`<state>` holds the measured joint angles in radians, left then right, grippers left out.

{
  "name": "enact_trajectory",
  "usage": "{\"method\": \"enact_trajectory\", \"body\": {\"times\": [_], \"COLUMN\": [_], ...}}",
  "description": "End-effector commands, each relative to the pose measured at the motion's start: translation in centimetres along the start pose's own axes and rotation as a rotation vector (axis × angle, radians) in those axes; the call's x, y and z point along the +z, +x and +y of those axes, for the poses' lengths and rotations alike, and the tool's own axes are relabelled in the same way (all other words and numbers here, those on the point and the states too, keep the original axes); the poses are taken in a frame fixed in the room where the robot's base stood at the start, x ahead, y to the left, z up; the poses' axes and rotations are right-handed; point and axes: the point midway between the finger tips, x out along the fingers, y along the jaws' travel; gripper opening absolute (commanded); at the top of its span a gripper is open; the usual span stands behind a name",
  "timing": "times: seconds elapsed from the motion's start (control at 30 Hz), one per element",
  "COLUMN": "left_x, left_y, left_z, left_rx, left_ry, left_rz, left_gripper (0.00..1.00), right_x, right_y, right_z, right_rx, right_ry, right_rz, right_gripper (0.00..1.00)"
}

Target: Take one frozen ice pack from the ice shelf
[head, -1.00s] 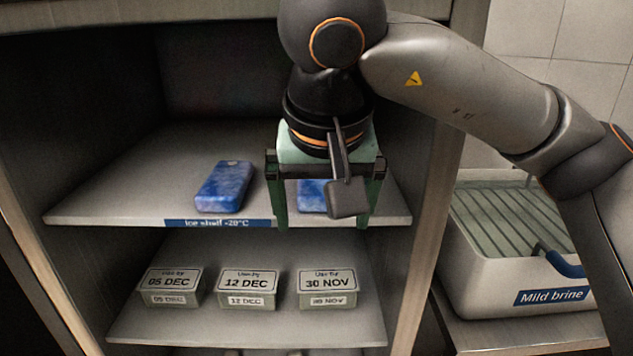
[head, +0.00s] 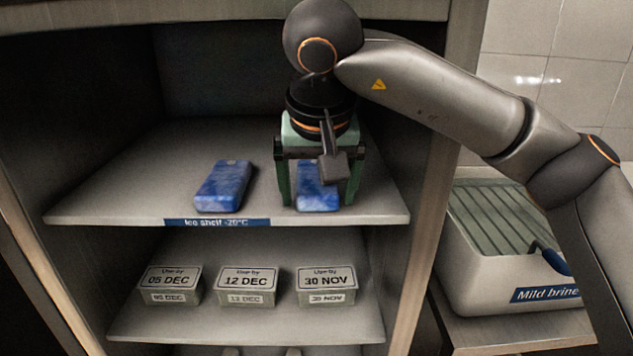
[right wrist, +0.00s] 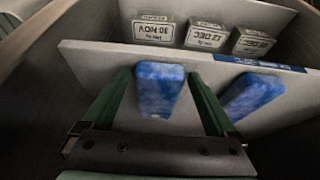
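Two blue frosted ice packs lie on the ice shelf (head: 110,200), whose front label reads "Ice shelf -20°C". The left ice pack (head: 222,187) lies free. The right ice pack (head: 317,198) is partly hidden behind my right gripper (head: 318,202). In the right wrist view my right gripper (right wrist: 162,105) is open, with one green finger on each side of that ice pack (right wrist: 159,88) and gaps showing. The other ice pack (right wrist: 250,96) lies outside the fingers. My left gripper is not in view.
Below, a shelf holds three boxes labelled 05 DEC (head: 171,285), 12 DEC (head: 247,287) and 30 NOV (head: 327,287). The cabinet's right side post (head: 425,200) stands close to my right arm. A white "Mild brine" tub (head: 490,270) stands outside on the right.

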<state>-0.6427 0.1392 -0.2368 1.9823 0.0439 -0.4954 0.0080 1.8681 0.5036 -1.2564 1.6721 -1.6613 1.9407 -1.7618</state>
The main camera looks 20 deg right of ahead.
Motion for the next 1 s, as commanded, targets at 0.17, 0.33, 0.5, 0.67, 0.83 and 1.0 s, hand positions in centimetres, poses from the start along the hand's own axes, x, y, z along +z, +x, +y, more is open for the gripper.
{"method": "enact_trajectory", "body": {"times": [0.17,0.33,0.5,0.67,0.83,1.0], "left_x": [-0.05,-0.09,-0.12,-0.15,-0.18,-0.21], "left_y": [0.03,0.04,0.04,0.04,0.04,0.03], "left_z": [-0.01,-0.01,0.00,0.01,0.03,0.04], "left_rx": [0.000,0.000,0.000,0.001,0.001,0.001], "left_ry": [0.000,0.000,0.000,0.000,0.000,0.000], "left_rz": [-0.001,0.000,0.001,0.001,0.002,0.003], "left_gripper": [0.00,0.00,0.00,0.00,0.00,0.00], "right_x": [0.02,0.02,0.03,0.03,0.00,-0.06], "right_y": [-0.03,-0.04,-0.05,-0.05,-0.11,-0.22], "right_z": [0.00,-0.01,-0.01,-0.01,-0.02,-0.02], "right_rx": [0.000,0.000,0.000,0.000,-0.001,-0.001], "right_ry": [0.000,0.000,0.000,0.000,0.000,0.000], "right_rz": [0.000,0.000,0.000,0.000,0.001,0.002], "right_gripper": [0.71,0.52,0.33,0.14,0.07,0.07]}}
